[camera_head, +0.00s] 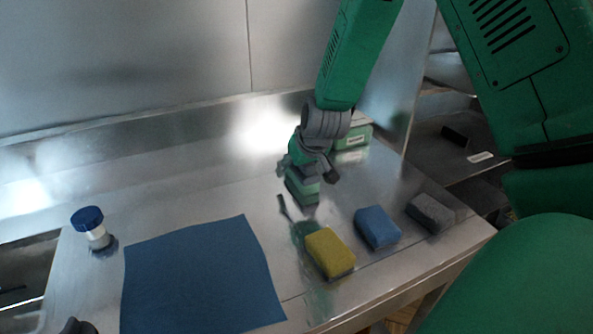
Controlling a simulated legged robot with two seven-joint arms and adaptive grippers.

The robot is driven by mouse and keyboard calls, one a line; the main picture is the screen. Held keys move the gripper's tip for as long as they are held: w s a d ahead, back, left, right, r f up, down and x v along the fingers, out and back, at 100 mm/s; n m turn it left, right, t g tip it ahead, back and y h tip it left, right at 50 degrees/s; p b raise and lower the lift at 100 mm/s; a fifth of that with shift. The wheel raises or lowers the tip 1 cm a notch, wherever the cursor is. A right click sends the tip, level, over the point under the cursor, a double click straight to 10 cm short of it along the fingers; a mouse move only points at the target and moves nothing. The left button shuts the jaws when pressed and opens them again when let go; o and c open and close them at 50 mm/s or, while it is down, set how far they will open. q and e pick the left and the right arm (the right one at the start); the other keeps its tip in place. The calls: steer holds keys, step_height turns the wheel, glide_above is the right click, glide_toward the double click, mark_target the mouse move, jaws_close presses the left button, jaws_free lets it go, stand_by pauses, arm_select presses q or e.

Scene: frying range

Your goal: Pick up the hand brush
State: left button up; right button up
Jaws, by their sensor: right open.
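My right gripper (308,177) comes down from the top of the head view, with its jaws open, over a green block-shaped thing (303,193) with a greyish lower part. This looks like the hand brush. The gripper hides its upper part, and I cannot tell whether the fingers touch it. A dark grey part at the bottom left edge looks like a bit of my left gripper (78,326); its jaws cannot be made out.
A yellow sponge (330,252), a blue sponge (377,227) and a grey sponge (431,212) lie along the right front. A blue cloth (200,275) covers the middle left. A blue-capped jar (90,222) stands near the sink (45,275). A green box (354,137) is behind the gripper.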

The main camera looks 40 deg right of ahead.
steer(key=shift+d, duration=0.25)
steer(key=shift+s+d+f, duration=0.1)
steer(key=shift+d, duration=0.15)
steer(key=c, duration=0.4)
steer(key=shift+d+f, duration=0.15)
steer(key=shift+d, duration=0.25)
steer(key=c, duration=1.1)
steer(key=shift+a, duration=0.4)
step_height(320, 180, up, 9)
steer(key=shift+d+f+p, duration=0.1)
steer(key=shift+d+p, duration=0.05)
steer(key=shift+p, duration=0.5)
steer(key=shift+d+r, duration=0.1)
steer(key=shift+r, duration=0.5)
arm_select(q)
steer(key=shift+s+d+r, duration=0.1)
steer(key=shift+d+r, duration=0.4)
steer(key=shift+r, duration=0.35)
arm_select(e)
steer(key=shift+a+r, duration=0.1)
steer(key=shift+a, duration=0.1)
